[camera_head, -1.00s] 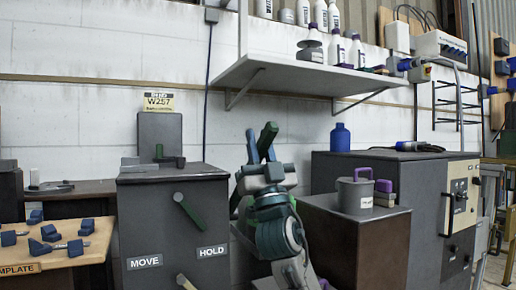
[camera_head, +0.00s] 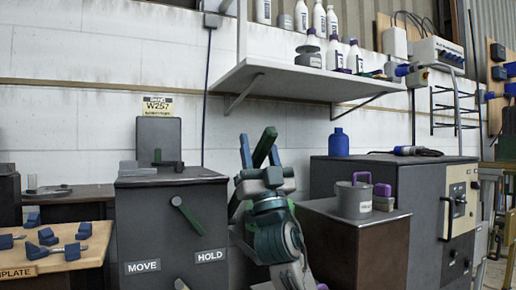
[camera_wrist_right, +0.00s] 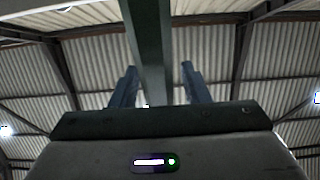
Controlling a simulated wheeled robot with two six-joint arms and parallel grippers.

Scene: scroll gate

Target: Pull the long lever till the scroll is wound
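A dark grey cabinet (camera_head: 150,225) carries MOVE (camera_head: 142,266) and HOLD (camera_head: 210,256) labels and a green lever (camera_head: 188,215) slanting down to the right. My right gripper (camera_head: 258,152) points upward to the right of this cabinet, apart from that lever. A long dark green bar (camera_head: 265,146) stands between its blue fingers. In the right wrist view the bar (camera_wrist_right: 150,50) runs upward between the separated fingers, with a gap on the right side. I cannot tell if this bar is the long lever. No scroll is identifiable. My left gripper is not in view.
A wall shelf (camera_head: 300,80) with bottles hangs above and behind the right gripper. A brown box (camera_head: 355,245) with a grey pot (camera_head: 352,198) stands close on its right. A wooden table (camera_head: 75,258) with blue parts is at far left.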

